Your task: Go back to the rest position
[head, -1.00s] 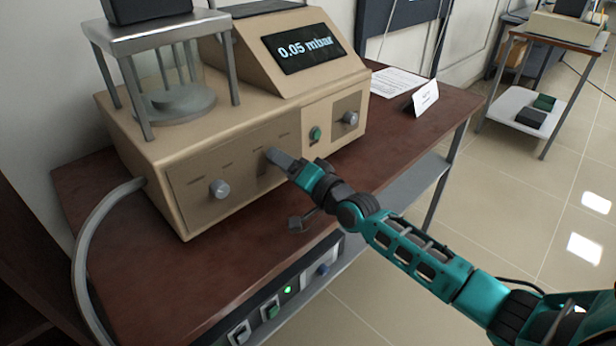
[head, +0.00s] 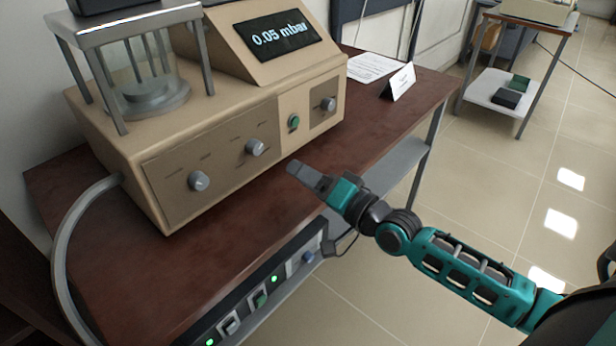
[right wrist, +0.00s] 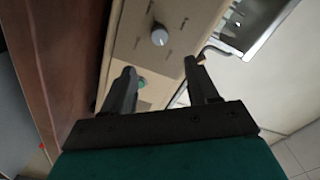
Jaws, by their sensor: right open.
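My right gripper (head: 296,174) is in front of the beige instrument (head: 215,165), over the front part of the brown table. It is apart from the knobs. In the right wrist view its two fingers (right wrist: 160,80) are spread with nothing between them. The instrument's front has a left knob (head: 199,181), a middle knob (head: 255,147), a green button (head: 294,122) and a right knob (head: 328,104). Its display (head: 285,48) reads 0.05 mbar. My left gripper is not in these views.
The brown table (head: 100,265) carries the instrument and a white card (head: 399,81). A lower unit with switches and green lights (head: 260,299) sits under the table's front edge. A grey hose (head: 66,235) curves down at the left. Tiled floor (head: 500,170) is open at the right.

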